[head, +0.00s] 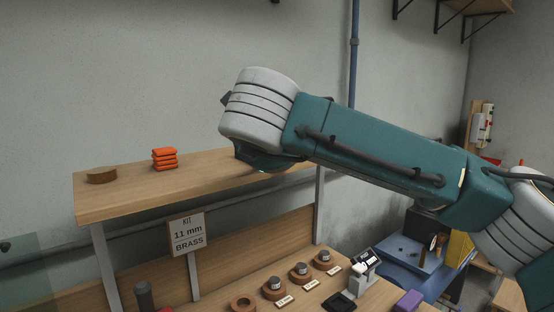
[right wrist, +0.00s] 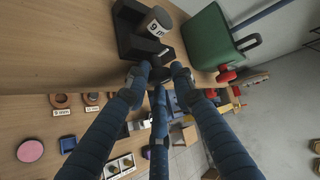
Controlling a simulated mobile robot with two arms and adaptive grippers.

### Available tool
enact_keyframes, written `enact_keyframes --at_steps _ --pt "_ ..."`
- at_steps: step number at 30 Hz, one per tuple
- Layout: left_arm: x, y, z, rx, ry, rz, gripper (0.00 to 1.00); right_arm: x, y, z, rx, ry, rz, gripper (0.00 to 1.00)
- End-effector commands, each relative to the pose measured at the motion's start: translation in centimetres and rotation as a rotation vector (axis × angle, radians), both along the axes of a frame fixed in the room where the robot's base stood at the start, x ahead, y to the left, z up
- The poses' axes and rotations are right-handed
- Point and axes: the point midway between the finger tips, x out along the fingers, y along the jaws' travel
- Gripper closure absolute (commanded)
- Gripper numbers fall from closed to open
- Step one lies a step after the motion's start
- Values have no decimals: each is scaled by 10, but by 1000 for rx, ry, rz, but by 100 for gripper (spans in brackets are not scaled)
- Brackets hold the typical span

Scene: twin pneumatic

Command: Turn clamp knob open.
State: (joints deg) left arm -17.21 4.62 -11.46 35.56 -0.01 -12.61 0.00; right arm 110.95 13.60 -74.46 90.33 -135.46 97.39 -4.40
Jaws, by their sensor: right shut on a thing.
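In the right wrist view, my right gripper (right wrist: 157,76) is shut, with its blue fingers closed around a small dark clamp knob (right wrist: 160,73). The fingertips hide most of the knob, so its turn angle cannot be told. The knob sits at the near end of a black clamp (right wrist: 130,38). A grey cylinder (right wrist: 158,22) with a white label starting "9 m" lies in the clamp. In the head view, my teal right arm reaches over the upper shelf, and its gripper is hidden. My left gripper is in neither view.
A green case (right wrist: 203,40) stands close beside the clamp. A "KIT 11 mm BRASS" sign (head: 187,234) hangs below. Several wooden ring holders (head: 243,302) stand on the bench.

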Motion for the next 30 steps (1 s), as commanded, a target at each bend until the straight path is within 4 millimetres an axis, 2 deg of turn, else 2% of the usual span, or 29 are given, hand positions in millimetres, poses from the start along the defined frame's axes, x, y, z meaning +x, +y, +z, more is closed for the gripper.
enact_keyframes --at_steps 1,8,9,10,20,23,30 --pt "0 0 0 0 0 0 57 -1 0 -6 -7 12 0 100" --pt "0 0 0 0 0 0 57 -1 0 -6 -7 13 1 100" --pt "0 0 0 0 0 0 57 -1 0 -6 -7 13 0 70" --pt "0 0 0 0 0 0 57 -1 0 -6 -7 12 0 68" --pt "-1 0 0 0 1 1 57 -4 1 0 -2 4 1 68" --pt "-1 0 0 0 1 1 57 -15 3 6 -1 3 4 68" --pt "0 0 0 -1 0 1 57 -62 8 26 -5 2 4 68"
